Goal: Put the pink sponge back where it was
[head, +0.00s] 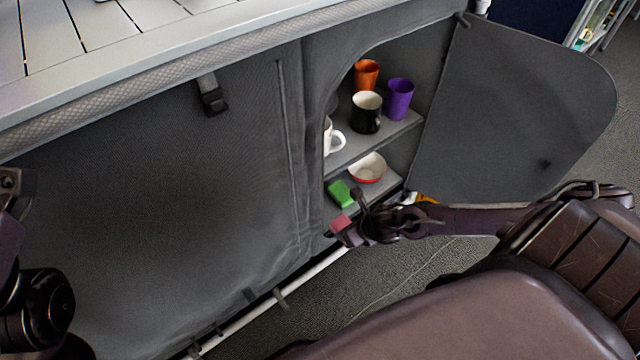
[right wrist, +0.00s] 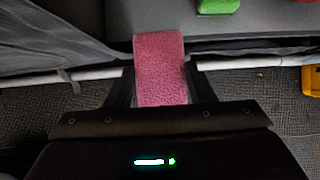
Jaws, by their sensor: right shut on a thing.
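The pink sponge (right wrist: 160,70) is held between the fingers of my right gripper (right wrist: 162,92), and its far end sticks out past the fingertips. In the head view the pink sponge (head: 340,224) shows at the tip of my right gripper (head: 350,222), in front of the open cupboard's lower shelf (head: 385,190). In the right wrist view its far end overlaps the shelf edge; I cannot tell whether it touches. At the left edge of the head view part of my left arm shows, with what may be my left gripper (head: 12,185) cut off by the frame.
A green sponge (head: 340,193) and a red-and-white bowl (head: 367,168) sit on the lower shelf. Above are an orange cup (head: 367,75), black mug (head: 366,112), purple cup (head: 399,98) and white mug (head: 333,138). The fabric door (head: 515,115) hangs open right. A yellow thing (right wrist: 312,80) lies right.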

